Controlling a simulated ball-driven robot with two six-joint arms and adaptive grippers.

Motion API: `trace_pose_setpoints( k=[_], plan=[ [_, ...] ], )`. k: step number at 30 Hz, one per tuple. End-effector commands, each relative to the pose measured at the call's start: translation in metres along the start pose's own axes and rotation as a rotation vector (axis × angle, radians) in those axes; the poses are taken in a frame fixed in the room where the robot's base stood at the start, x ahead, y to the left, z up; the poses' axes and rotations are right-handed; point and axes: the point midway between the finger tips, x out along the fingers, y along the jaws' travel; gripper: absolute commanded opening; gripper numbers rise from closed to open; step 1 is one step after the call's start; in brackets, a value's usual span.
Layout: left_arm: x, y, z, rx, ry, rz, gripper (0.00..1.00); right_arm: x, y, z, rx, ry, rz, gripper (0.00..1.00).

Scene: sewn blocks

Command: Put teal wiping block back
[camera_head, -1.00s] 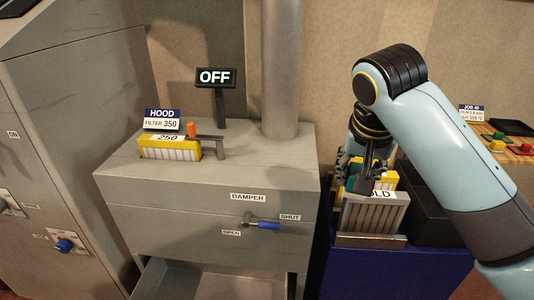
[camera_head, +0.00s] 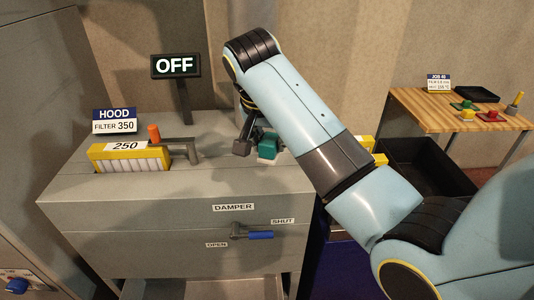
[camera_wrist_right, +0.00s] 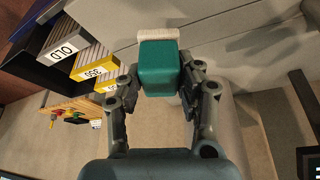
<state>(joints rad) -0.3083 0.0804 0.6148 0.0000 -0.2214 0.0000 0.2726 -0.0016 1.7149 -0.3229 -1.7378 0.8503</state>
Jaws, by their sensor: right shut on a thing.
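The teal wiping block (camera_head: 268,147) is at the right rear of the grey hood cabinet's top. My right gripper (camera_head: 254,150) is shut on it. In the right wrist view the teal block (camera_wrist_right: 158,70) sits between the two fingers, with a whitish pad on its far side. The pad is close to the cabinet surface; I cannot tell whether it touches. My left gripper is not in view.
A yellow filter marked 250 (camera_head: 130,156) sits in the cabinet's top, beside an orange-tipped lever (camera_head: 155,133). The damper handle (camera_head: 258,235) is on the front. A black bin (camera_head: 420,165) and wooden table (camera_head: 440,111) stand right. Filters marked OLD (camera_wrist_right: 66,53) and 350 (camera_wrist_right: 92,72) show in the wrist view.

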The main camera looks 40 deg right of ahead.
Motion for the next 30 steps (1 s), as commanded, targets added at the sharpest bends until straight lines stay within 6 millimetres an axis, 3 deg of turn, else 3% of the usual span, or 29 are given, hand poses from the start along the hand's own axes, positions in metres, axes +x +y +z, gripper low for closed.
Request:
trace_pose_setpoints(
  k=[3, 6, 12, 22, 23, 28, 30],
  plan=[
    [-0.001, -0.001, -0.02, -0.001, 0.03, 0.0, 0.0, 0.006, -0.005, 0.002, -0.001, -0.001, 0.0, 0.0],
    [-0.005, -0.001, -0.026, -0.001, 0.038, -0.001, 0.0, 0.02, -0.004, 0.009, -0.003, -0.003, 0.003, 0.0],
    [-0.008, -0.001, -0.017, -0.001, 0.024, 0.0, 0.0, 0.04, -0.005, 0.016, -0.001, 0.0, -0.001, 0.0],
    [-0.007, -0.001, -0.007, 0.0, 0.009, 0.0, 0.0, 0.043, -0.004, 0.018, -0.001, -0.001, 0.0, 0.0],
    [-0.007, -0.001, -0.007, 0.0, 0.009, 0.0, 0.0, 0.043, -0.004, 0.018, -0.001, -0.001, 0.0, 0.35],
    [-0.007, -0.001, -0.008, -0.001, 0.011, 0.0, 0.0, 0.043, -0.004, 0.018, -0.001, -0.001, 0.0, 0.57],
    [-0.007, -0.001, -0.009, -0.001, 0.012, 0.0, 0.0, 0.043, -0.004, 0.018, -0.001, -0.001, 0.0, 0.57]
  ],
)
